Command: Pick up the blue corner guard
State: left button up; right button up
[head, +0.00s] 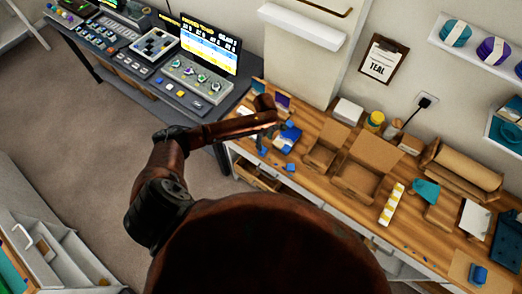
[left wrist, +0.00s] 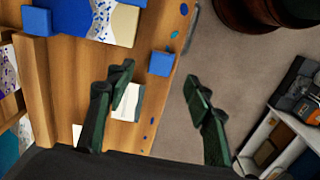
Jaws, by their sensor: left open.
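My left gripper (left wrist: 160,92) is open and empty, its two dark fingers spread apart in the left wrist view. A small blue corner guard (left wrist: 161,63) lies on the wooden bench near its edge, just beyond the gap between the fingertips. Another blue block (left wrist: 37,20) is at the upper left, beside a blue, white and tan board (left wrist: 95,18). In the head view my left gripper (head: 265,128) is over the bench's left end, with small blue pieces (head: 291,167) nearby. Which of these is the guard between my fingers is hard to tell there. My right gripper is not in view.
The wooden bench (head: 325,196) carries open cardboard boxes (head: 362,165), a yellow-striped strip (head: 392,203) and a paper roll (head: 466,165). Another blue block (head: 479,273) is at the far right. A control desk (head: 150,75) stands to the left. Floor is clear between.

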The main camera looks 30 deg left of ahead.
aim_at(263, 151)
pick_arm(q)
jog(key=shift+a+f+p, duration=0.2)
jog(key=shift+f, duration=1.7)
jog(key=shift+a+f+p, duration=0.15)
jog(key=shift+f, duration=1.75)
jog(key=shift+s, duration=0.1)
jog(key=shift+c, duration=0.7)
jog(key=c, duration=0.7)
jog(key=shift+c, duration=0.2)
